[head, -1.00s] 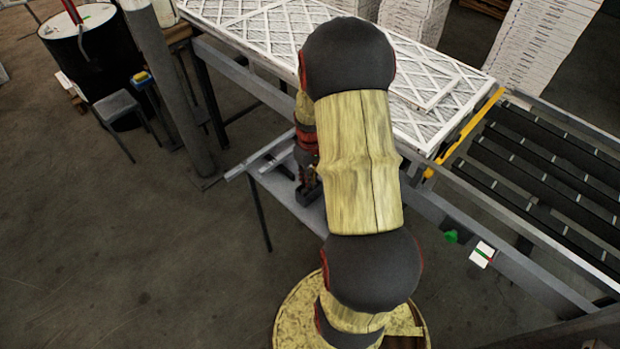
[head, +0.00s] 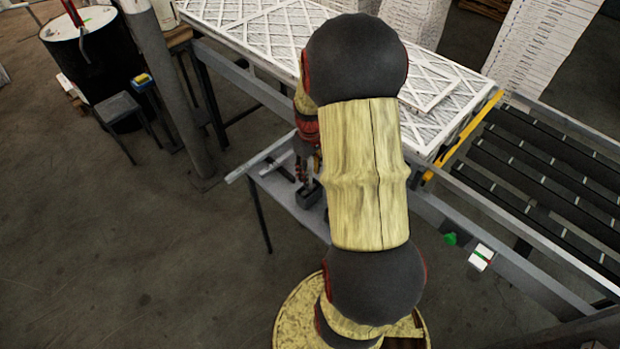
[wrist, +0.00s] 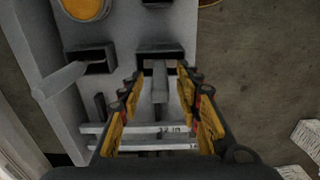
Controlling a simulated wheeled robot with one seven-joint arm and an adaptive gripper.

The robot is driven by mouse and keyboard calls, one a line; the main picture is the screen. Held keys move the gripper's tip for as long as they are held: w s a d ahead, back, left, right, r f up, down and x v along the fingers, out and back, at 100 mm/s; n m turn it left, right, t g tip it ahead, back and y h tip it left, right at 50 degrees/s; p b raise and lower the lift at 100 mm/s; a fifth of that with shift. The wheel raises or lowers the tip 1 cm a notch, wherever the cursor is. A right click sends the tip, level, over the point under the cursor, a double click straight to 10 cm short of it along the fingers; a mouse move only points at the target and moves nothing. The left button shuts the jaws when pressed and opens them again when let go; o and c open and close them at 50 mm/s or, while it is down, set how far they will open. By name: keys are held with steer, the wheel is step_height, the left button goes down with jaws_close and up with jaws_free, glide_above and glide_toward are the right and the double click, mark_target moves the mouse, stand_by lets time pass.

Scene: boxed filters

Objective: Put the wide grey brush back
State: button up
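A grey block-like piece, which looks like the wide grey brush (wrist: 159,82), stands at a dark open-topped holder (wrist: 147,48) in the wrist view. Its lower part is hidden in or behind the holder, so I cannot tell how deep it sits. My gripper (wrist: 159,75) is open, with one finger on each side of the grey piece and visible gaps between. In the head view my gripper (head: 304,170) is just above a dark box (head: 309,194) on the small grey table; my arm hides part of this.
The grey table (wrist: 65,35) also carries another dark slot holder (wrist: 90,60), a yellow round thing (wrist: 84,6) and a pale ruler marked in inches (wrist: 150,130). A white filter panel (head: 260,35) lies behind, and a roller conveyor (head: 540,170) stands right.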

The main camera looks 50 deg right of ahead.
step_height(320, 180, up, 7)
steer(key=shift+r+p, duration=0.1)
steer(key=shift+p, duration=0.3)
steer(key=shift+w+a+r, duration=0.1)
steer(key=shift+a+r, duration=0.1)
steer(key=shift+r, duration=0.1)
steer(key=w+a+r+t+h, duration=0.1)
steer(key=w+a+r+t, duration=0.1)
steer(key=a+r, duration=1.15)
steer(key=s+a+r+t, duration=0.1)
steer(key=s+a+r, duration=0.2)
steer(key=s+a, duration=0.2)
steer(key=s+a+r+n+t+y, duration=0.1)
steer(key=s+a+r+t, duration=0.1)
steer(key=a, duration=1)
steer(key=s+r, duration=0.1)
steer(key=s, duration=0.1)
steer(key=shift+s+a+t, duration=0.3)
steer(key=shift+s, duration=0.1)
